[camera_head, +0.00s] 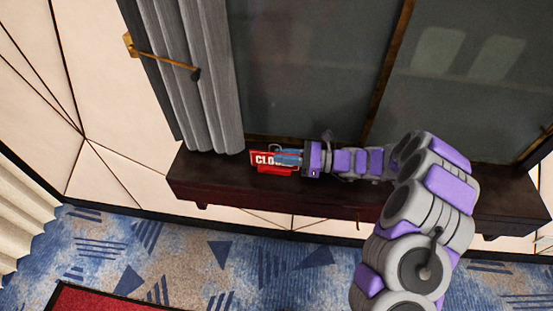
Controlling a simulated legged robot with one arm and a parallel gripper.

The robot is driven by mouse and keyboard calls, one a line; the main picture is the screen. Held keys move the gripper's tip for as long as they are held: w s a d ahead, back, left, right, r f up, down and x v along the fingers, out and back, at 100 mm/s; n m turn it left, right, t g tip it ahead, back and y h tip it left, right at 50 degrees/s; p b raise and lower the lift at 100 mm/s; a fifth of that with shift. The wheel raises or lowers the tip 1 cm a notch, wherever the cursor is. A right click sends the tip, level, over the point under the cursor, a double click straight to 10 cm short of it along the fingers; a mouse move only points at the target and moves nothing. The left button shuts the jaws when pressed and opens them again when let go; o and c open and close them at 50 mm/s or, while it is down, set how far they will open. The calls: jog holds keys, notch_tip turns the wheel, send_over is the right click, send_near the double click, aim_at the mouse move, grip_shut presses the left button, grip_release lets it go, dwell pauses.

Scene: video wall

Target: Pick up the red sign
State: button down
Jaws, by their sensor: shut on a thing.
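The red sign (263,161) with white letters, of which "CLO" can be read, is at the left part of the dark wooden ledge (220,183) under the window. My gripper (288,157) reaches it from the right and is shut on the sign. The fingers cover the sign's right part. I cannot tell whether the sign still touches the ledge.
A grey curtain (190,75) hangs just left of the sign, with a rod (165,60) across it. Dark window panes (300,70) stand behind the ledge. The ledge is bare left of the sign. Patterned blue carpet (200,260) lies below.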

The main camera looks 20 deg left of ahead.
jog(key=shift+r, duration=0.1)
jog(key=shift+r, duration=0.55)
notch_tip(320, 180, up, 2)
jog(key=shift+r+p, duration=0.25)
jog(key=shift+p, duration=0.45)
jog(key=s+d+p, duration=0.1)
jog(key=s+d, duration=0.2)
jog(key=s, duration=0.4)
jog(key=s+d+r+p, duration=0.1)
jog(key=s+d, duration=0.3)
jog(key=s, duration=0.3)
jog(key=shift+s+r, duration=0.15)
jog(key=shift+d, duration=0.1)
